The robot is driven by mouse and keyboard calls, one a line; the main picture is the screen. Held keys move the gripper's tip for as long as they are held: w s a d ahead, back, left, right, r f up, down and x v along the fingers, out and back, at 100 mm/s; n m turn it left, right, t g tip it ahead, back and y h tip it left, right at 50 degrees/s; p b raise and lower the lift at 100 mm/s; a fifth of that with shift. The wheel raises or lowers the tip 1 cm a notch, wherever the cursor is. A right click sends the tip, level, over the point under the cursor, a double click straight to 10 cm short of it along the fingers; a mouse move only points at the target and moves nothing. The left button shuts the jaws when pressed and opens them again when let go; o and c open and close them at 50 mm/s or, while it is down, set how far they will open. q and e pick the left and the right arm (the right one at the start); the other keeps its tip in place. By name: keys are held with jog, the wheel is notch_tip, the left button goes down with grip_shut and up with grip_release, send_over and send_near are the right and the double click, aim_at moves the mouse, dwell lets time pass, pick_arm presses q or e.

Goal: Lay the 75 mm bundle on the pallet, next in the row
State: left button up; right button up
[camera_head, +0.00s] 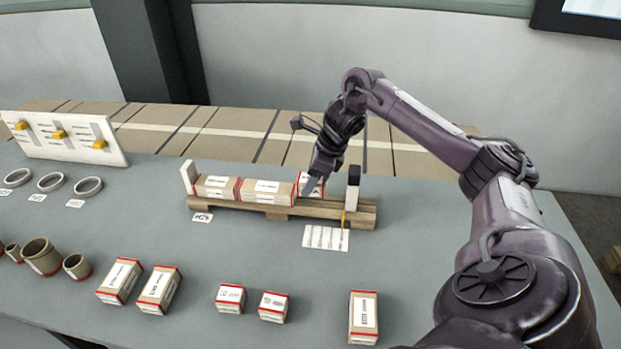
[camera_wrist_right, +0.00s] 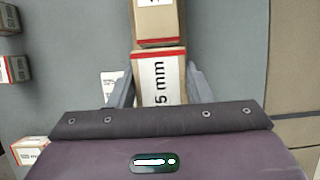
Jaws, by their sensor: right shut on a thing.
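The 75 mm bundle (camera_head: 319,190) is a kraft block with red edges and a white label, partly hidden by my gripper in the head view. In the right wrist view the bundle (camera_wrist_right: 158,88) shows "5 mm" on its label. My right gripper (camera_head: 311,187) is shut on it, one finger on each side (camera_wrist_right: 159,75). The bundle is at the right end of a row on the wooden pallet (camera_head: 335,212), close to its neighbour (camera_wrist_right: 158,24). Two other bundles (camera_head: 215,187) (camera_head: 266,191) lie further left in the row. Whether its underside touches the pallet is hidden. My left gripper is out of view.
A white stop (camera_head: 188,176) stands at the pallet's left end and a black-topped post (camera_head: 352,188) at its right, near my gripper. Several loose bundles (camera_head: 158,289) lie in front, with cardboard cores (camera_head: 42,256) at left. A white card (camera_head: 326,237) lies before the pallet.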

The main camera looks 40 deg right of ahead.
jog(key=shift+w+f+b, duration=0.1)
jog(key=shift+f+b, duration=1.25)
jog(key=shift+f, duration=0.55)
jog(key=shift+f, duration=0.2)
jog(key=o, duration=1.4)
jog(key=shift+r, duration=0.25)
jog(key=p+v, duration=0.1)
jog(key=v, duration=0.6)
jog(key=shift+d+r, duration=0.1)
jog(key=shift+p, duration=0.3)
